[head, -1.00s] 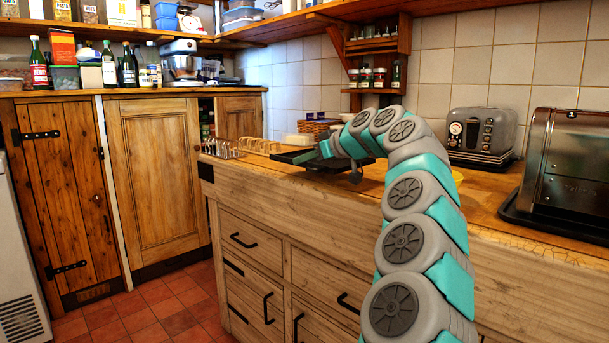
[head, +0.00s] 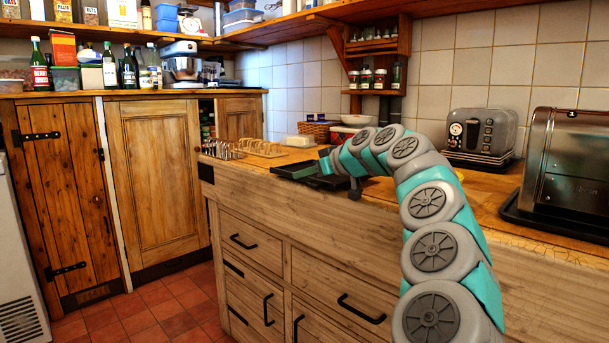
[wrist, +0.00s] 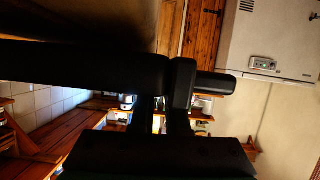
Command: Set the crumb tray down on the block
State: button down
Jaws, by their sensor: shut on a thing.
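The crumb tray (head: 294,170) is a dark, flat, shallow tray in the head view, at the left end of my arm, over the wooden block top (head: 236,164). My gripper (head: 323,164) is shut on its right side. The tray looks close to level and very low over the wood; I cannot tell if it touches. Another dark flat patch (head: 328,182) lies just right of it, partly under my arm. In the wrist view, black shapes fill the middle and bottom, and I cannot separate tray from gripper there.
A metal toast rack (head: 222,150) and a wooden rack (head: 260,149) stand left of the tray. A white dish (head: 298,141) and a wicker basket (head: 316,130) are behind. A grey toaster (head: 480,133) and a larger metal toaster (head: 568,160) stand at the right.

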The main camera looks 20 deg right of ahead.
jog(key=shift+f+b, duration=0.35)
jog(key=shift+f, duration=0.45)
jog(key=c, duration=1)
grip_release()
jog(key=shift+a+f, duration=0.1)
jog(key=shift+f, duration=0.25)
jog(key=shift+o, duration=0.4)
jog(key=shift+f, duration=0.25)
jog(key=shift+r, duration=0.1)
jog(key=shift+r+p, duration=0.3)
jog(key=r+v, duration=0.1)
jog(key=v, duration=1.1)
jog(key=shift+r+b, duration=0.4)
jog(key=shift+r, duration=0.1)
